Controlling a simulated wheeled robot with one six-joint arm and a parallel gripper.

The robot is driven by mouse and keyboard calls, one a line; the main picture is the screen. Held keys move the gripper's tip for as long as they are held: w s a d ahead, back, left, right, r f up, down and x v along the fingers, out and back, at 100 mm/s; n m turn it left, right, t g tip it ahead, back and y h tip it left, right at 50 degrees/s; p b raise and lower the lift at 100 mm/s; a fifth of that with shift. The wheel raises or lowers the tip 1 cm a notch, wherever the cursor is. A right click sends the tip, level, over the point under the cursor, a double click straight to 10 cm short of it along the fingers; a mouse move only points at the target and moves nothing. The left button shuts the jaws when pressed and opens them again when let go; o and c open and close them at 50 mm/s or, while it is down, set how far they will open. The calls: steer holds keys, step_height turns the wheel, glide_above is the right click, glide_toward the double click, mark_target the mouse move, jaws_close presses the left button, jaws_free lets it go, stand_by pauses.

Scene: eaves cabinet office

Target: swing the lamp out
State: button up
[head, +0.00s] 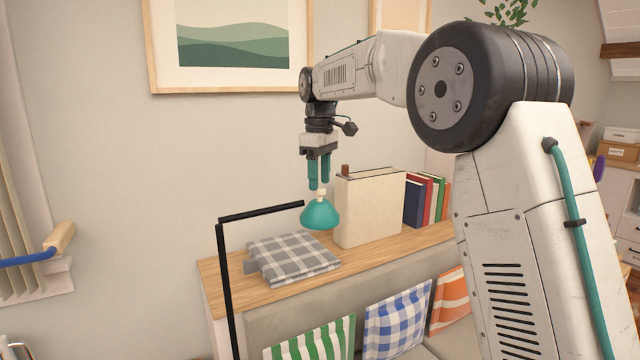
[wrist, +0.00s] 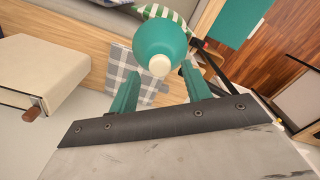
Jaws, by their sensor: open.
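The lamp has a black post and arm (head: 262,212) and a teal shade (head: 320,215) with a pale knob on top. The post rises in front of the wooden ledge, and the shade hangs at the arm's right end, above the ledge. My gripper (head: 319,187) points down just above the shade, its teal fingers open around or close to the pale knob. In the wrist view the shade (wrist: 160,40) and its pale knob (wrist: 159,66) lie just beyond the open fingers (wrist: 158,85), between them. Whether the fingers touch the knob I cannot tell.
A folded grey checked cloth (head: 292,258) lies on the ledge (head: 228,275) left of the shade. A cream box (head: 368,209) and several books (head: 428,199) stand to the right. Striped and checked cushions (head: 398,318) lean below the ledge. A framed picture (head: 232,38) hangs behind.

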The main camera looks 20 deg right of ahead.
steer(key=shift+f, duration=1)
jaws_close()
